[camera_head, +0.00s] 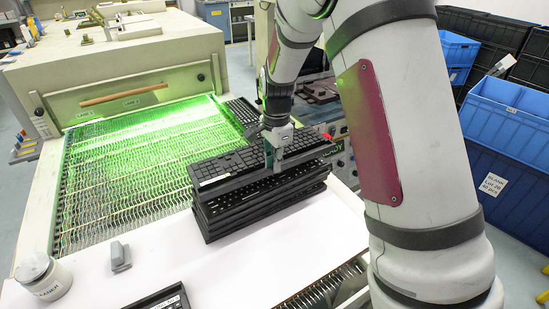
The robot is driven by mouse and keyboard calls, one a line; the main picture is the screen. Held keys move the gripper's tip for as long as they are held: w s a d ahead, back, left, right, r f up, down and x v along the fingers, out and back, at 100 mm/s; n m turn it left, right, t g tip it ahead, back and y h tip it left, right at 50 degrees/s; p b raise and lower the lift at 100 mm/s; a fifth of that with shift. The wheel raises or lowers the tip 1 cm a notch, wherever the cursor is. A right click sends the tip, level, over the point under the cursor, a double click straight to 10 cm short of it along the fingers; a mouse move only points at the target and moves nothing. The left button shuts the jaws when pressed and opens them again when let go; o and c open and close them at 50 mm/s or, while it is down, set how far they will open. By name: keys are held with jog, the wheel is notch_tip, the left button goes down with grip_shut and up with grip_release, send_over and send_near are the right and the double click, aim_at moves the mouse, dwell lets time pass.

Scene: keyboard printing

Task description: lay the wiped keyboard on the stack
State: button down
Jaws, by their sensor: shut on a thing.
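A stack of several black keyboards (265,205) stands at the middle of the white table, beside the mesh conveyor. My gripper (273,160) is over the stack, pointing down, and is shut on a black keyboard (222,166). This held keyboard lies level at the top of the stack, slightly askew to those below. I cannot tell whether it touches the stack or hangs just above it. My fingers hide part of its right half.
The mesh conveyor (110,192) runs out of a beige oven (120,65) under green light. Another keyboard (241,112) lies at its far right. A white jar (44,277), a grey block (120,256) and a partly cut-off keyboard (165,299) are in front. Blue crates (508,130) stand right.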

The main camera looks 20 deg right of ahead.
jog(key=shift+f+b, duration=0.65)
jog(key=shift+f, duration=1.7)
jog(key=shift+f, duration=0.4)
jog(key=c, duration=1.7)
grip_release()
jog(key=shift+o, duration=0.2)
jog(key=shift+r+p, duration=1.15)
jog(key=shift+r, duration=2.35)
